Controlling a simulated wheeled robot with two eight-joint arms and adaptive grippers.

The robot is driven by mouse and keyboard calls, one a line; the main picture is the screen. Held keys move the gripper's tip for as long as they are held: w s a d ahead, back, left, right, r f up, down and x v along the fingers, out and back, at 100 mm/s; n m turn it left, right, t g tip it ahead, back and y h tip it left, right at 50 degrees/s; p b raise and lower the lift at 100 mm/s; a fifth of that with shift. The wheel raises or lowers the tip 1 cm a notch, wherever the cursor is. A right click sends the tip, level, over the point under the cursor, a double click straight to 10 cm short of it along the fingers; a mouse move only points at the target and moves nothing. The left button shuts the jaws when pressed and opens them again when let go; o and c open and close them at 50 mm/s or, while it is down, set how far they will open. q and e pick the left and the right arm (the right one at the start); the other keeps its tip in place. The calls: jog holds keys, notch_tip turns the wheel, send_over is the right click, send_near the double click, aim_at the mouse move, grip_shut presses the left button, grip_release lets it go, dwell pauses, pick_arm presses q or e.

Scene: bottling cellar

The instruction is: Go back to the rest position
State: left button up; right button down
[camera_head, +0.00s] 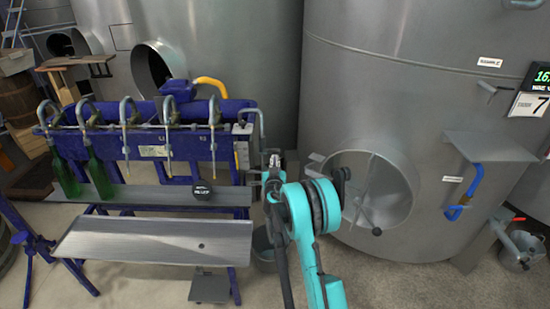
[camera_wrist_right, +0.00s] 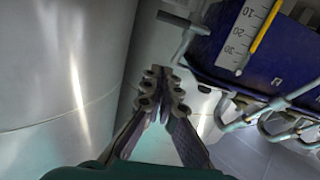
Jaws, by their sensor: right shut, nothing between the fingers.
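My right arm in teal comes in from the bottom of the head view. My right gripper (camera_head: 273,162) is raised in front of the right end of the blue bottling machine (camera_head: 205,112), with free space around it. In the right wrist view, the right gripper (camera_wrist_right: 162,78) shows its two fingers meeting at the tips, shut and with nothing between them. Behind it in that view are the machine's blue end with a numbered scale (camera_wrist_right: 242,38) and the grey tank wall (camera_wrist_right: 60,70). My left gripper is not in view.
Two green bottles (camera_head: 97,175) stand under the filler's left spouts. A large steel tank (camera_head: 400,60) with a round hatch (camera_head: 385,190) and blue-handled valve (camera_head: 465,190) is close on the right.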

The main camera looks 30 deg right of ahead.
dwell(0.4)
jog(key=s+a+r+g+y, duration=0.1)
jog(key=s+a+r+g, duration=0.1)
jog(key=s+a+r, duration=0.45)
jog(key=s+a+r+g+y, duration=0.1)
jog(key=s+a+r+g, duration=0.1)
jog(key=s+a+r, duration=0.45)
jog(key=s+a+f+n+g+y, duration=0.1)
jog(key=s+a+f+y, duration=0.1)
jog(key=s+a, duration=0.3)
jog(key=s+a+f+n+g+y, duration=0.1)
jog(key=s+a+f, duration=0.3)
jog(key=s, duration=0.9)
jog(key=s+a+f+n+g+y, duration=0.2)
jog(key=s+a+f+n+y, duration=0.1)
jog(key=s+a, duration=0.4)
jog(key=s+y, duration=0.1)
jog(key=s, duration=0.2)
jog(key=shift+a+f, duration=0.15)
